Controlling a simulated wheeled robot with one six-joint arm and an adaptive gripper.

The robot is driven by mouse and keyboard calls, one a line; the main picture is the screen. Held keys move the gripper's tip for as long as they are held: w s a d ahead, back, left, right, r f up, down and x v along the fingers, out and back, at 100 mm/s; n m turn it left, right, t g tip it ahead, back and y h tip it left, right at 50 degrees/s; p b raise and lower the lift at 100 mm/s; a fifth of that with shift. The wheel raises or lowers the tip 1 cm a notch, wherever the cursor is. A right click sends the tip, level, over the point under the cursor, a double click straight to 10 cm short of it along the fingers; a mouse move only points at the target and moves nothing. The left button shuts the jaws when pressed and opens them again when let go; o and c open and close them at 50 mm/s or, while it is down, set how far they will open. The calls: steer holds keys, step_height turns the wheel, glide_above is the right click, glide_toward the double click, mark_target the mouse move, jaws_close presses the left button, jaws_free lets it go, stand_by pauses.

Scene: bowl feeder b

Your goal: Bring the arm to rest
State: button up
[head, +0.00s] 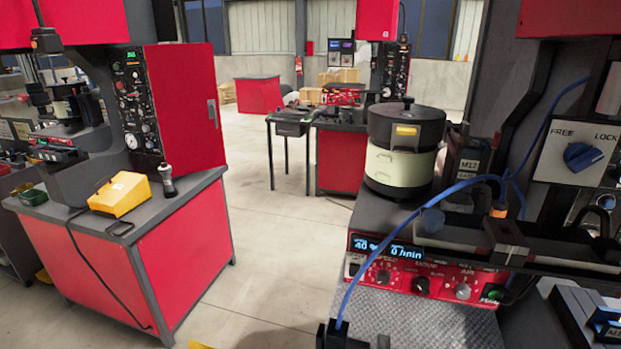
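My gripper does not show clearly in the head view, so its pose and whether it holds anything are hidden. A dark fitting (345,338) with a blue cable (380,250) is cut off at the bottom edge; I cannot tell what it belongs to. The bowl feeder (400,170), a pale green drum with a dark top and lid, stands on the bench at right. Below it is a red control panel (425,277) with knobs and a lit display reading 40 % and 0 hpin.
A panel with a blue FREE/LOCK knob (583,157) stands at far right, its pointer direction unclear. A dark rail (510,245) crosses above the red control panel. A red cabinet (150,255) at left carries a yellow box (120,194). Open floor (265,265) lies between.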

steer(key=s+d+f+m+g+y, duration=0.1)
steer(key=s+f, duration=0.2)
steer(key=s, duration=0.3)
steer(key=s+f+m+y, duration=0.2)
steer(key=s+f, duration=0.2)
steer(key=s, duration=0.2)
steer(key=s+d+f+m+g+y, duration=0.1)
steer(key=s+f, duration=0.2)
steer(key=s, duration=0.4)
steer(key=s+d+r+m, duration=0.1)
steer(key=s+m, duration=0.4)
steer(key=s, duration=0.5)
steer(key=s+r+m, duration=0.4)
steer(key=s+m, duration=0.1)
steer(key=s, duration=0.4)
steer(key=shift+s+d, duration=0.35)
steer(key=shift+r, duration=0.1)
